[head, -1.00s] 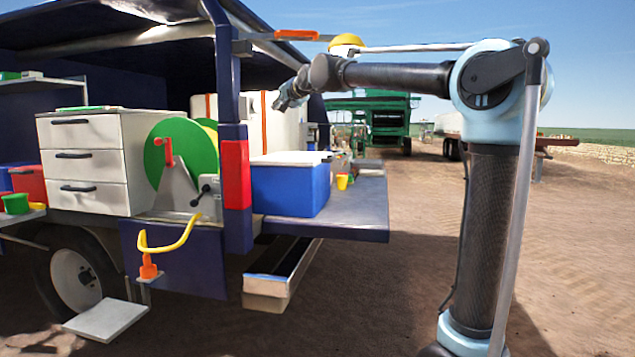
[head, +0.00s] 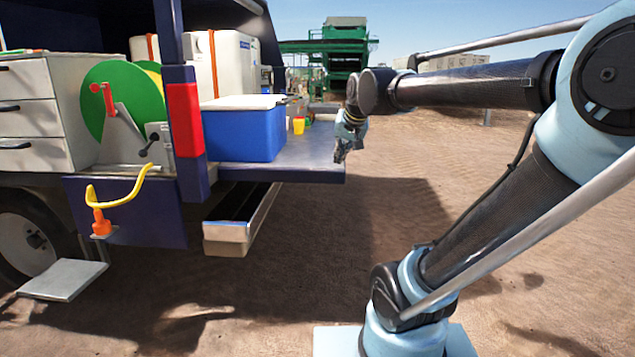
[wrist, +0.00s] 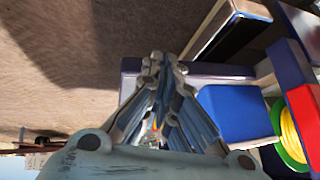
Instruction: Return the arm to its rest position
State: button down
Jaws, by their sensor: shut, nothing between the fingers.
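My gripper (head: 341,152) hangs from the end of my arm in the head view, pointing down, just off the right edge of the truck's tailgate shelf (head: 300,158). Its fingers come together at the tips in the wrist view (wrist: 160,62), with nothing between them. My arm reaches from the right side of the head view, its elbow at the upper right. Whether the gripper clears the shelf edge in depth is hard to tell.
A blue cooler (head: 243,133) with a white lid and a yellow cup (head: 299,125) stand on the shelf. A yellow hook (head: 120,185) and an open metal drawer (head: 240,222) stick out below. Open dirt ground lies to the right. A green machine (head: 345,50) stands far behind.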

jog(key=s+d+f+g, duration=0.1)
jog(key=s+d+f, duration=0.3)
jog(key=s+f, duration=0.3)
jog(key=s+d+f+g+h, duration=0.1)
jog(key=s+d+f, duration=0.3)
jog(key=s+f, duration=0.4)
jog(key=s+d+f+n+g+h, duration=0.1)
jog(key=s+d+f+g, duration=0.1)
jog(key=s+d+f, duration=0.2)
jog(key=s+f, duration=0.3)
jog(key=f, duration=0.1)
jog(key=shift+s+g, duration=0.25)
jog(key=shift+g, duration=0.05)
jog(key=shift+w+d, duration=0.1)
jog(key=shift+w+f, duration=0.2)
jog(key=shift+w, duration=0.15)
